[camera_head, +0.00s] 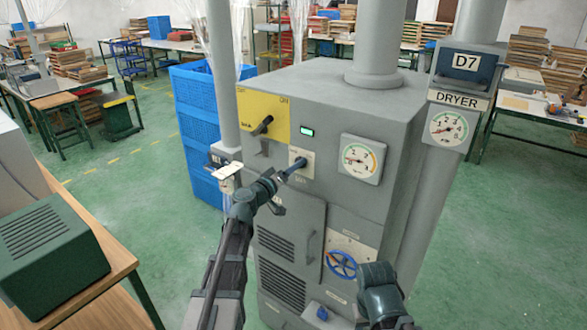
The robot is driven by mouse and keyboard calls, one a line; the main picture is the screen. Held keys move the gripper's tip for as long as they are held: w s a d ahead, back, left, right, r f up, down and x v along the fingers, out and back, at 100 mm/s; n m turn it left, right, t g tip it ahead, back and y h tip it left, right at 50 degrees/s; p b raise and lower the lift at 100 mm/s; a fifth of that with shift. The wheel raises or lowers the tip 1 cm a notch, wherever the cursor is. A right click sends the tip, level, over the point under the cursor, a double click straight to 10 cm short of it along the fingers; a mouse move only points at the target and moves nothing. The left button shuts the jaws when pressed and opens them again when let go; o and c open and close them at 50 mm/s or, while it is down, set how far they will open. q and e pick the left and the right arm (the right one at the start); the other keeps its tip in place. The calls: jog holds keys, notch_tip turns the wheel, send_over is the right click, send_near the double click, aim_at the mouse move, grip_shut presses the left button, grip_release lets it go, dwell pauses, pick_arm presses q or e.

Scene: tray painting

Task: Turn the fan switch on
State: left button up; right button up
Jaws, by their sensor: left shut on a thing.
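A grey machine cabinet (330,95) stands in front of me. Its yellow plate (252,98) carries a black lever (263,125) and an ON mark, with a green-lit indicator (307,131) to its right. A small pale plate (308,157) sits below the indicator; its lettering is too small to read. My left gripper (278,183) is shut on a dark handle (295,167) at this pale plate. I cannot tell which control is the fan switch. My right arm's dark end (380,296) is at the lower right; its jaws cannot be made out.
A round gauge (360,160), a blue handwheel (341,264) and a louvred door (290,245) are on the cabinet front. The DRYER post (458,101) stands to the right. Blue crates (198,130) stand behind left. A green box (45,250) is on the left table.

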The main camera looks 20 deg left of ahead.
pick_arm(q)
jog(key=o, duration=1.4)
jog(key=v, duration=1.3)
jog(key=shift+s+a, duration=0.1)
jog(key=shift+s, duration=0.3)
jog(key=s+d+f+m+g+h+b, duration=0.1)
jog(key=s+d+f+m+g+b, duration=0.25)
jog(key=d+f, duration=0.55)
jog(key=s+d+f+m+g+h, duration=0.3)
jog(key=d+f+g, duration=0.35)
jog(key=d, duration=0.55)
jog(key=s+f+g+y+b, duration=0.1)
jog(key=s+f+g+y, duration=0.1)
jog(key=s+f+y, duration=0.2)
jog(key=s+f+m+g+y+b, duration=0.1)
jog(key=s+f+g+y, duration=0.2)
jog(key=s, duration=0.4)
jog(key=s+f+m+g+y+b, duration=0.1)
jog(key=s+f+g+y, duration=0.1)
jog(key=s+f+y, duration=0.2)
jog(key=shift+s+d+f+y, duration=0.15)
jog(key=shift+s+d+f, duration=0.05)
jog(key=shift+s+f, duration=0.2)
jog(key=shift+s+d+f+y, duration=0.2)
jog(key=shift+s+f, duration=0.15)
jog(key=shift+f, duration=0.15)
